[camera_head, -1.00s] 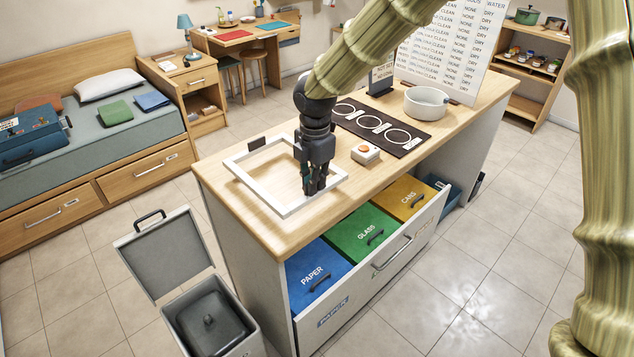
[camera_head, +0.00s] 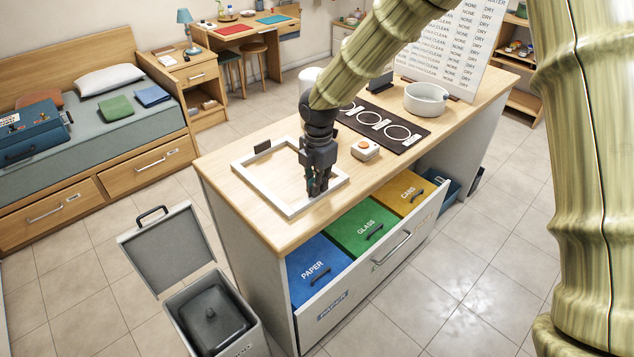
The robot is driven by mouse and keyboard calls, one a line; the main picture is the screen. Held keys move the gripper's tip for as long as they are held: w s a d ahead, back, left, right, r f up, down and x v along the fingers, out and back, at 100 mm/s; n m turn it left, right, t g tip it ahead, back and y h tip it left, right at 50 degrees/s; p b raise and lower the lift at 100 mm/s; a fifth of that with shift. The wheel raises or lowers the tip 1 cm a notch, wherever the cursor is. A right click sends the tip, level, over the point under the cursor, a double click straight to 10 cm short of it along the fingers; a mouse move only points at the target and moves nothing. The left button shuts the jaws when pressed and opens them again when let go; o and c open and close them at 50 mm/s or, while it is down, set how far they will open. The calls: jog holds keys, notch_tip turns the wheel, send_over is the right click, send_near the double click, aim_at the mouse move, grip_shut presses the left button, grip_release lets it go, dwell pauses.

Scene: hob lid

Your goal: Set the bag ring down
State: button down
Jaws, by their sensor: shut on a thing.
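The bag ring (camera_head: 262,190) is a white square frame with a small dark tab on its far left side. It is level over the left end of the wooden counter (camera_head: 245,228), flat on the top or very close to it; I cannot tell which. My gripper (camera_head: 317,188) points down at the ring's right side and is shut on it. The fingers hide part of that side.
Below, an open drawer (camera_head: 372,268) holds coloured bins. A grey bin (camera_head: 212,318) with its lid up stands at front left.

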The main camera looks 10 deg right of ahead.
jog(key=c, duration=1.6)
grip_release()
notch_tip(320, 180, up, 12)
jog(key=shift+r+b, duration=0.15)
jog(key=shift+b, duration=0.6)
